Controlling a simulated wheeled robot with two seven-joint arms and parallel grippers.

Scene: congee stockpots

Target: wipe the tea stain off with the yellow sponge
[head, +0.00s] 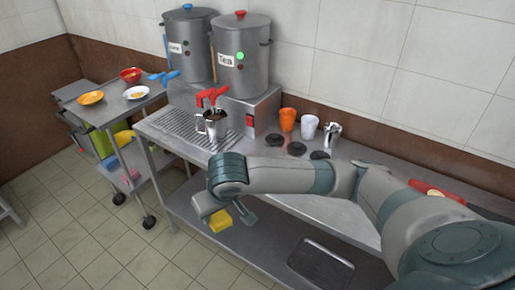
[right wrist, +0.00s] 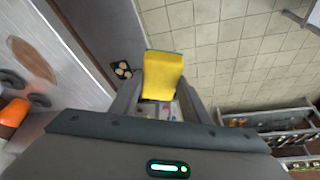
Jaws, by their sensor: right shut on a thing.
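The yellow sponge (head: 219,221) is in my right gripper (head: 233,218), below and in front of the counter edge in the head view. In the right wrist view the sponge (right wrist: 163,72) sits between the two fingers, which are shut on it. A brown stain (right wrist: 33,60) lies on the metal counter at the left of the right wrist view. The sponge is apart from the stain. In the head view the stain is not visible; my right arm covers part of the counter. My left gripper is not in view.
Two stockpots (head: 241,60) stand on a dispenser behind a drip grate (head: 180,125). A metal cup (head: 212,125) is under the red tap. Dark discs (head: 297,148), an orange cup (head: 288,119), a white cup (head: 309,127) and a metal pitcher (head: 332,134) stand right. A cart (head: 110,112) holds bowls.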

